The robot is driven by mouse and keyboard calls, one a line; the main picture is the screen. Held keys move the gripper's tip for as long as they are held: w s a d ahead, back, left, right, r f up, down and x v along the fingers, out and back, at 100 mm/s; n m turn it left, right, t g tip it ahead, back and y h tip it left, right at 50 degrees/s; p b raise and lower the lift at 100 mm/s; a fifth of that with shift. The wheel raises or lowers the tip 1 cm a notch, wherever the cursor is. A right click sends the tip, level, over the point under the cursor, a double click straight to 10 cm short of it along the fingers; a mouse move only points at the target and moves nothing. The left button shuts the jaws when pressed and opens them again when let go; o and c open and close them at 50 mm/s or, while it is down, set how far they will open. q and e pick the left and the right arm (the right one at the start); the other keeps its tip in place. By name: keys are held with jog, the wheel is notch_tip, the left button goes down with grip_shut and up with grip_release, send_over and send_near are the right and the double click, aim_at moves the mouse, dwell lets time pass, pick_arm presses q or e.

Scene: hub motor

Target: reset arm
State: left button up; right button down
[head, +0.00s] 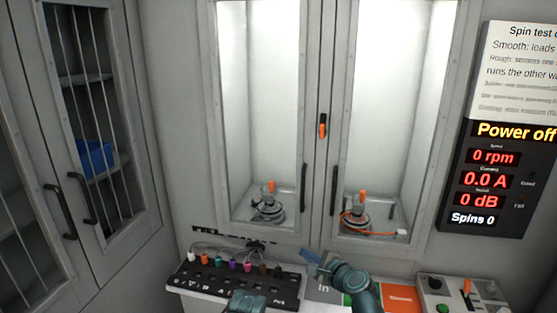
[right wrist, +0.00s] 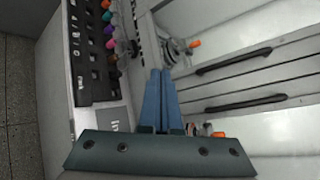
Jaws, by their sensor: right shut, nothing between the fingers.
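My right gripper (head: 311,257) is in front of the cabinet, above the back of the work surface, near the right end of the black connector strip. In the right wrist view its two blue fingers (right wrist: 161,98) lie together, shut and empty. No object touches the fingertips that I can see. A teal part of my own arm shows at the bottom edge of the head view. My left gripper's fingers are not in view.
The black strip (head: 225,284) carries several coloured plugs. Two hub motors (head: 267,210) (head: 358,220) stand behind the glass doors. An orange-white card (head: 399,298) and a control box (head: 460,297) lie right. The display (head: 493,180) reads "Power off".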

jog(key=s+a+f+n+g+h, duration=0.2)
jog(key=s+f+n+g, duration=0.6)
jog(key=f+n, duration=0.4)
jog(key=s+d+f+n+g+h, duration=0.3)
jog(key=s+d+n+g+h, duration=0.25)
jog(key=s+n, duration=0.3)
jog(key=s+a+n, duration=0.3)
jog(key=s+a, duration=0.3)
jog(key=a, duration=0.3)
jog(key=shift+a+f, duration=0.15)
jog(key=shift+a, duration=0.2)
jog(key=shift+s, duration=0.1)
